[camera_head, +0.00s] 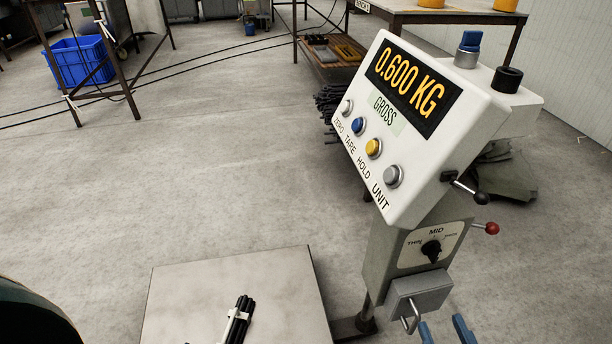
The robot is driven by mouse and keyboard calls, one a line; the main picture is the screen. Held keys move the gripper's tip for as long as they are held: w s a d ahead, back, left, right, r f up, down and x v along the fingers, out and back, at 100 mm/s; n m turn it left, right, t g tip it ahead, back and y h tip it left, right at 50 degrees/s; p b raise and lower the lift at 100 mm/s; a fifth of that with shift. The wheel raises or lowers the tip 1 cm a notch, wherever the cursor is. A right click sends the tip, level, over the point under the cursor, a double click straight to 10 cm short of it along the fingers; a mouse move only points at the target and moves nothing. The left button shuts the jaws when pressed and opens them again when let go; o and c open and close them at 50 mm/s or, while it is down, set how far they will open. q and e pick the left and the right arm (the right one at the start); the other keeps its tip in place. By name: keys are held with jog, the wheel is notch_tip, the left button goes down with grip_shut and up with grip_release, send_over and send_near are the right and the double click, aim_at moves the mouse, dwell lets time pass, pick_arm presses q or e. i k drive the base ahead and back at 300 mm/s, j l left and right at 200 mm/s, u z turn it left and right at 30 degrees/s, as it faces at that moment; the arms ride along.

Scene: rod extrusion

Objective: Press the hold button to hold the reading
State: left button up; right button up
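A white scale console (420,135) stands tilted on a grey post at the right. Its dark display (411,84) reads 0.600 KG in yellow, with GROSS below it. The yellow hold button (373,148) is third in a row of round buttons, between the blue tare button (358,125) and the grey unit button (393,176). My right gripper (446,331) shows only its blue fingertips at the bottom edge. They are apart with nothing seen between them, well below the buttons. My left gripper is not in view.
A weighing platform (185,295) carries a bundle of black rods (237,322) with a white band. Levers with black (480,198) and red (491,228) knobs stick out at the console's right. A selector knob (431,249) points to MID. A blue crate (80,62) stands far left.

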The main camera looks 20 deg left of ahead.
aim_at(372, 147)
jog(key=k+l, duration=0.1)
jog(key=k, duration=0.9)
